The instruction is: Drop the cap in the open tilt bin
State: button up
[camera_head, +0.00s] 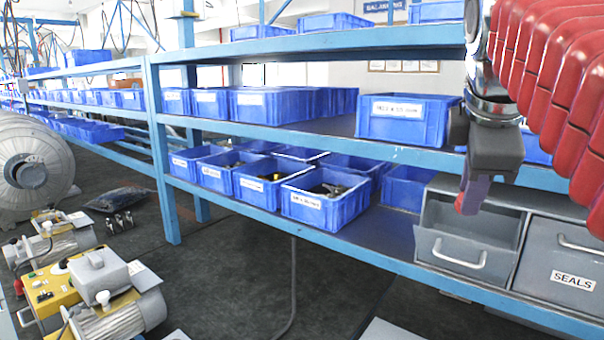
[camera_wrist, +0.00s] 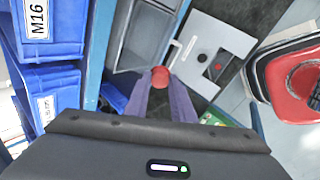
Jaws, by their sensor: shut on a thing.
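A red cap (camera_wrist: 159,77) is held between the tips of my gripper's two purple-grey fingers (camera_wrist: 170,92) in the wrist view. In the head view my gripper (camera_head: 473,193) points down at the right, with a sliver of the red cap (camera_head: 459,204) at its fingertips. The open grey tilt bin (camera_head: 462,245) stands on the lower shelf, its front tipped out and a pale handle on it. In the head view the cap appears just above the bin's opening; the depth between them is hard to tell. The bin also shows in the wrist view (camera_wrist: 127,55), just beyond the cap.
A closed grey bin labelled SEALS (camera_head: 566,278) sits right of the open one. Blue bins (camera_head: 313,206) fill the shelves at left. The blue shelf edge (camera_head: 400,152) runs above the tilt bins. The wrist view shows a pale panel (camera_wrist: 210,55) and a red seat (camera_wrist: 290,88).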

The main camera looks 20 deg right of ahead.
jog(key=shift+a+r, duration=0.15)
jog(key=w+d+f, duration=0.4)
jog(key=w+d, duration=0.2)
jog(key=d, duration=0.2)
dwell(1.2)
jog(key=o, duration=1.1)
jog(key=shift+c, duration=0.2)
jog(key=shift+r, duration=0.1)
jog(key=v, duration=1.3)
jog(key=shift+a+r, duration=0.2)
jog(key=shift+s, duration=0.1)
